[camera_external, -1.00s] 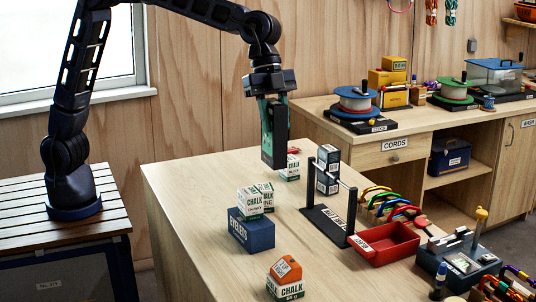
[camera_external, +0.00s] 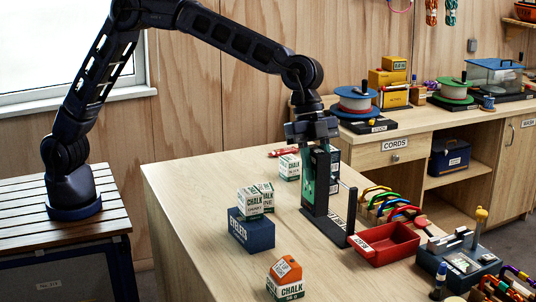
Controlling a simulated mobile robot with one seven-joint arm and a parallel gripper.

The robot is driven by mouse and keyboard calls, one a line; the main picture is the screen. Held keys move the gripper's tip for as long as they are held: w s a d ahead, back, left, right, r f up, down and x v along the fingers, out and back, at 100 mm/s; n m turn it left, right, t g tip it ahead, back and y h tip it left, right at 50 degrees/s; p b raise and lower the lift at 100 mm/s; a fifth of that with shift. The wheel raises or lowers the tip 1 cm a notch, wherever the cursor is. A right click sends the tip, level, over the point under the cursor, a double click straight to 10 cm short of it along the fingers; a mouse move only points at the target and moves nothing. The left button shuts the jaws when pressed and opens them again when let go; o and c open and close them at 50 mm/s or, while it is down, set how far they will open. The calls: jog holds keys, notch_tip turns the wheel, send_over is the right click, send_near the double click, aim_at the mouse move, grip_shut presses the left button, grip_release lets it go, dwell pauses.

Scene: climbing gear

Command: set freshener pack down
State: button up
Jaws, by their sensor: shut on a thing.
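My gripper (camera_external: 315,203) points straight down, low over the black stand (camera_external: 328,226) on the wooden table. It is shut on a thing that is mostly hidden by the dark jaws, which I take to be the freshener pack. A teal strip shows along the jaws' left side; I cannot tell whether it is pack or finger. Small dark-and-white boxes (camera_external: 335,162) stacked at the stand show just right of the jaws, partly covered. Whether the pack touches the stand or the boxes is hidden.
A chalk box (camera_external: 289,168) and a red item lie behind. A red tray (camera_external: 388,246) is right of the stand. The table's left side is clear.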

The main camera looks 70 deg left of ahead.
notch_tip(320, 180, down, 13)
dwell(0.6)
jog(key=shift+f, duration=0.1)
jog(key=o, duration=1)
jog(key=v, duration=1.2)
jog(key=shift+a, duration=0.15)
